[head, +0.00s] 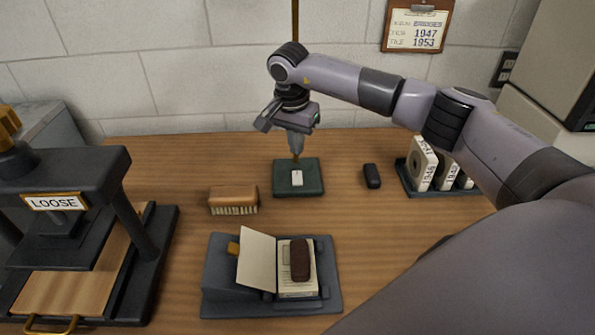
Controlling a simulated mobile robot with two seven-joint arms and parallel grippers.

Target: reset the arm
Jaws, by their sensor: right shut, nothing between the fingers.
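My right arm reaches in from the right of the head view. Its gripper (296,153) points down and is shut, with nothing held. It is in front of or over the back part of a dark green pad (312,187). I cannot tell how large the gap is. My left gripper is not in view.
A press labelled LOOSE (90,170) stands at left. A brush (233,198), a cradle (325,297) with an open book (258,262), a dark brown object (300,260) on its page, a black object (372,176) and a rack (407,182) of labelled reels share the table.

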